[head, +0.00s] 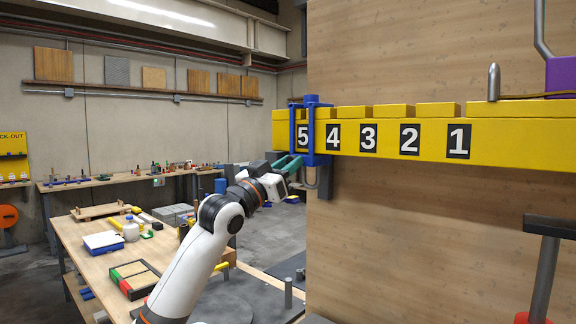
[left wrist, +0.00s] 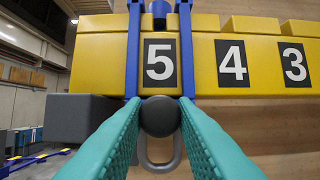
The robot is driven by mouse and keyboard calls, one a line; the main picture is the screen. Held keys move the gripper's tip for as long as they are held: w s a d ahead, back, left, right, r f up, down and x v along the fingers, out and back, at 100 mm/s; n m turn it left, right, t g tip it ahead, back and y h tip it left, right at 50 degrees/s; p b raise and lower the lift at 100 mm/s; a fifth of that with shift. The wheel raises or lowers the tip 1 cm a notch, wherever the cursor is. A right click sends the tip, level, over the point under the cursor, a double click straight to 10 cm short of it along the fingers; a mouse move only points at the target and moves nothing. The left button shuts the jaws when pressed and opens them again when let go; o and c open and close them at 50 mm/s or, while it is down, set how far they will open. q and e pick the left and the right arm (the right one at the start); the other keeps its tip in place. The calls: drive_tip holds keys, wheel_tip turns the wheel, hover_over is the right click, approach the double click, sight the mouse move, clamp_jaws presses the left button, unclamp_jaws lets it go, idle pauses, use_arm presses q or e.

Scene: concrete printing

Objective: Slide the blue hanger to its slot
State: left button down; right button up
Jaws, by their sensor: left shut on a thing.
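The blue hanger (head: 311,130) straddles the yellow rail (head: 520,142) at its left end. In the left wrist view its two blue legs (left wrist: 187,55) frame the number 5 on the rail (left wrist: 100,65). A dark round knob (left wrist: 160,116) sits at the hanger's lower front, with a grey loop (left wrist: 160,163) below it. My left gripper (head: 291,164) comes in from the left below the rail. Its teal fingers, also in the left wrist view (left wrist: 160,122), are shut on the hanger's knob. My right gripper is not in view.
The rail carries labels 5, 4, 3, 2, 1 from left to right, with raised yellow blocks and gaps on top. A wooden panel (head: 400,240) backs the rail. A workbench (head: 85,235) stands at left.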

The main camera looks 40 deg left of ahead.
use_arm(q)
drive_tip(key=shift+a, duration=0.2)
drive_tip(key=c, duration=1.4)
unclamp_jaws()
drive_tip(key=shift+o, duration=1.1)
drive_tip(key=shift+a, duration=0.2)
drive_tip(key=shift+s+d, duration=0.1)
drive_tip(key=b+v, duration=0.7)
drive_tip(key=v, duration=0.5)
